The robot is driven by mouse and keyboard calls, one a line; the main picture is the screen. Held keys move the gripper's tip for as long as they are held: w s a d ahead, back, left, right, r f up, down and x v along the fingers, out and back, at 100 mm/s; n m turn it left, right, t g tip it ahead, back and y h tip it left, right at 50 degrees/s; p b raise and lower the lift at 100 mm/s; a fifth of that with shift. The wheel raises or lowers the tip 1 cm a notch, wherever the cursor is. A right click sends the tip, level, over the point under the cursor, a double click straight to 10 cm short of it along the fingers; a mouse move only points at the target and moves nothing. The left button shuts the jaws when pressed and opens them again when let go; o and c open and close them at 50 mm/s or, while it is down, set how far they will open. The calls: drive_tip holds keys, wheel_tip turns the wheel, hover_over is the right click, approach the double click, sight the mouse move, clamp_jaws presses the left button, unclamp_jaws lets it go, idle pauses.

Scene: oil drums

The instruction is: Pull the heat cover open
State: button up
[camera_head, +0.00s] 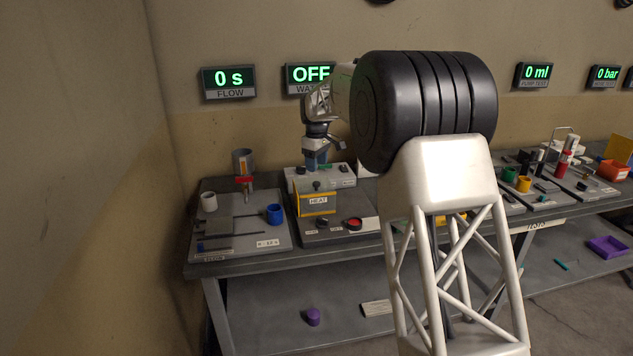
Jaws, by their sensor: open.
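The heat cover (317,201) is a yellow-edged panel with a white "HEAT" label. It stands on a grey board on the bench, left of the middle of the view. A small dark knob (317,185) shows at its upper edge. My gripper (316,167) points down just above and behind the cover, in front of a light box. The gap between its fingertips is too small to make out, and no object shows in it. I see no clear contact between gripper and cover.
A red button (354,223) and a dark knob (322,222) sit in front of the cover. A blue cup (274,214), a white cup (209,202) and a red-handled valve (244,181) stand to the left.

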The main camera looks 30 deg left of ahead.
sight(317, 183)
drive_tip(key=shift+f, duration=3.5)
drive_tip(key=shift+d, duration=0.1)
clamp_jaws()
